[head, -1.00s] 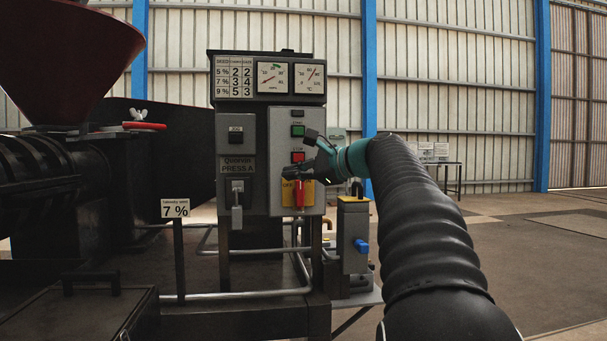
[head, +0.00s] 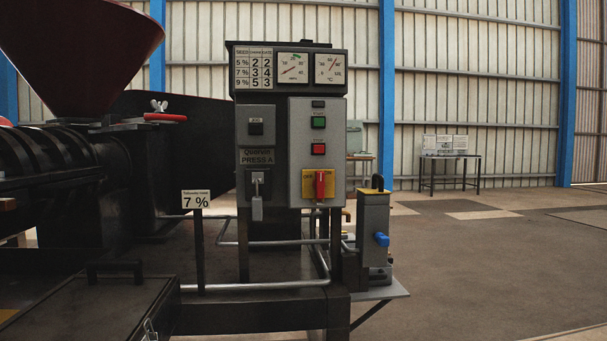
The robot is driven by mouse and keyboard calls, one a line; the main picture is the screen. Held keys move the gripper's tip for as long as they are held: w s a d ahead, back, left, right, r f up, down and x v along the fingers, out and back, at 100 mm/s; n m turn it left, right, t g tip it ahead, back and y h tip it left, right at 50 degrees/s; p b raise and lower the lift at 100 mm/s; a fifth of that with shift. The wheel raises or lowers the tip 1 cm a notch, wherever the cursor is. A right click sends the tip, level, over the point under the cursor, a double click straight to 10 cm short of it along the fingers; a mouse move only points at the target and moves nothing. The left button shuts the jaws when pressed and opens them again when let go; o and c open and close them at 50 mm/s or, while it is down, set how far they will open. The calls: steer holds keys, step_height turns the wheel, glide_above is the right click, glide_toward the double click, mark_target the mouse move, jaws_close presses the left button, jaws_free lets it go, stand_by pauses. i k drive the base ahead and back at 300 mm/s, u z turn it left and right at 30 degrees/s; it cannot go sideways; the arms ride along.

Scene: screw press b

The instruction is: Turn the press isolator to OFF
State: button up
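The press isolator is a red rotary handle (head: 320,184) on a yellow plate (head: 308,177), low on the grey control box (head: 295,150) in the head view. The red handle stands upright. The lettering on the plate is too small to read. Above it are a red stop button (head: 318,149) and a green start button (head: 319,122). My gripper and arm are not in view now, and nothing covers the isolator.
A grey box with a blue knob (head: 382,240) is right of the panel. The red hopper (head: 80,50) is upper left. The floor (head: 480,270) at right is clear.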

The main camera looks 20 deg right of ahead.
mark_target(319, 183)
steer(key=z, duration=3.05)
steer(key=k, duration=0.85)
steer(key=u, duration=2.05)
